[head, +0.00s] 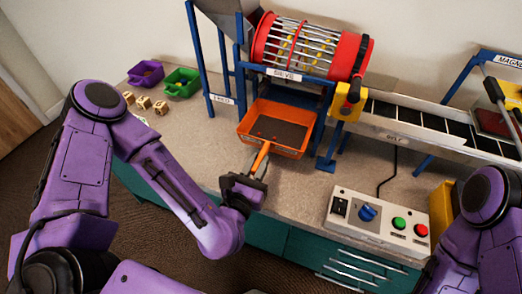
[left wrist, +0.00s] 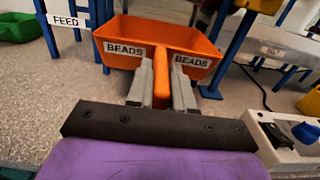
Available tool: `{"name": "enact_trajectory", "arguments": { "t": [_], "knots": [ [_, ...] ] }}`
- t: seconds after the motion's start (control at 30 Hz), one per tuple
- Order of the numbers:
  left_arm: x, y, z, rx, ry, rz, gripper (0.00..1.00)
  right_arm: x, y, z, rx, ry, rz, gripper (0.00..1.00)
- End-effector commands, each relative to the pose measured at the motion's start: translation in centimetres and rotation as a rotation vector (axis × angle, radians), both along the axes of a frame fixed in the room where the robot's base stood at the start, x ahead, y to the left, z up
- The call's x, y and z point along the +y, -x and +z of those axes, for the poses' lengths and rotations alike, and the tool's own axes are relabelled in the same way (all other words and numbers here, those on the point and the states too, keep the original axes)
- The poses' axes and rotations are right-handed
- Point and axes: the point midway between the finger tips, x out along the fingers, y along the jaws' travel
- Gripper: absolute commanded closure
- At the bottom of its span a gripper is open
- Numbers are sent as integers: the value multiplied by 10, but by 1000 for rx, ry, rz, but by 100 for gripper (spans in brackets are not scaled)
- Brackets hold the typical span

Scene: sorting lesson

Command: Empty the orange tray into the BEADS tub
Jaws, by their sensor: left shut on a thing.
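The orange tray (head: 250,143) sits level under the sieve (head: 311,47), with its handle toward me. The left wrist view shows the tray (left wrist: 192,40) with two BEADS labels on its near wall. My left gripper (head: 250,182) is shut on the handle (left wrist: 161,80), with a finger on each side. The tray's floor looks dark in the head view; I cannot make out any beads on it. A purple tub (head: 146,73) and a green tub (head: 182,82) stand at the back left; I cannot read a label on either. My right gripper is out of view.
Several wooden cubes (head: 144,102) lie before the tubs. Blue frame posts of the FEED hopper (head: 223,15) and sieve stand close around the tray. A control box (head: 377,222) and a conveyor belt (head: 420,122) are to the right.

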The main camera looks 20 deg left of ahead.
Motion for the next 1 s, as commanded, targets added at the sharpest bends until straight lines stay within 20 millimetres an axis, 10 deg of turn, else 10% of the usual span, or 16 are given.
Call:
{"name": "enact_trajectory", "arguments": {
  "t": [1.0],
  "knots": [
    [2, 70, 0, 1, 3, -1, 100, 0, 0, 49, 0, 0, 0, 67]
  ]
}}
